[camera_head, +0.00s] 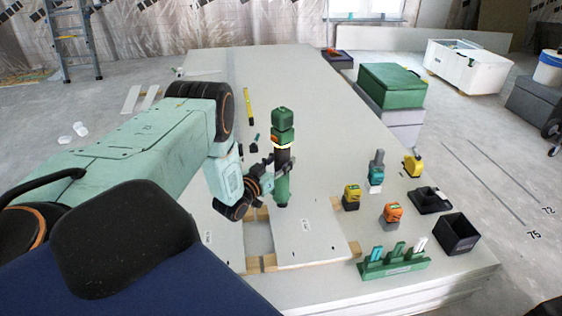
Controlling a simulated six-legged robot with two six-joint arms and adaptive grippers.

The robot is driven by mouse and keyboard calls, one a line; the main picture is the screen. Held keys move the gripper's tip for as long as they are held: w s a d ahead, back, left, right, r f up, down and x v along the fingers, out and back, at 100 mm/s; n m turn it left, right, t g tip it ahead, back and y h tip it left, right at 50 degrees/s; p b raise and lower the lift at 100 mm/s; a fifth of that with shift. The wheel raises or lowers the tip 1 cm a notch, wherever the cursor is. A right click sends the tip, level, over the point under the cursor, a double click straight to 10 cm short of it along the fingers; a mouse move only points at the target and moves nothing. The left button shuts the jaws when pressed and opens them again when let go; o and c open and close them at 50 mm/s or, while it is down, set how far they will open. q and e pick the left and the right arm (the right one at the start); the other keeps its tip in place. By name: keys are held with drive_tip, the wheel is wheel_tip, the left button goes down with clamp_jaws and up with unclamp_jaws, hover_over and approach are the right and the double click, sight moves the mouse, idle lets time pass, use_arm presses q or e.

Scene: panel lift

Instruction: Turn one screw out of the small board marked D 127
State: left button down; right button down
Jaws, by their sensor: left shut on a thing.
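My left gripper (272,172) is shut on a green and black power screwdriver (282,128). The tool stands upright with its tip pointing down. Its lower end is at or just above the far edge of a small pale board (308,236), and I cannot tell whether it touches. A second small pale board (222,241) lies to the left, partly hidden by my arm. Both boards carry small labels too small to read, so I cannot tell which is D 127. The screws are too small to make out clearly. My right gripper is out of view.
The boards lie over wooden strips (262,263) on a large panel stack (440,285). To the right are yellow tools (351,197), an orange tool (392,212), a black bin (457,234), a black tray (430,200) and a green rack (393,264). The far panel is mostly clear.

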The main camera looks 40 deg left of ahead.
sight(277, 154)
use_arm(q)
drive_tip(key=shift+f+b, duration=0.55)
idle(0.6)
drive_tip(key=shift+s+d+f, duration=0.1)
drive_tip(key=shift+f, duration=0.05)
idle(1.5)
idle(0.6)
drive_tip(key=shift+r+p, duration=2.2)
drive_tip(key=shift+r, duration=0.3)
drive_tip(key=shift+w, duration=0.2)
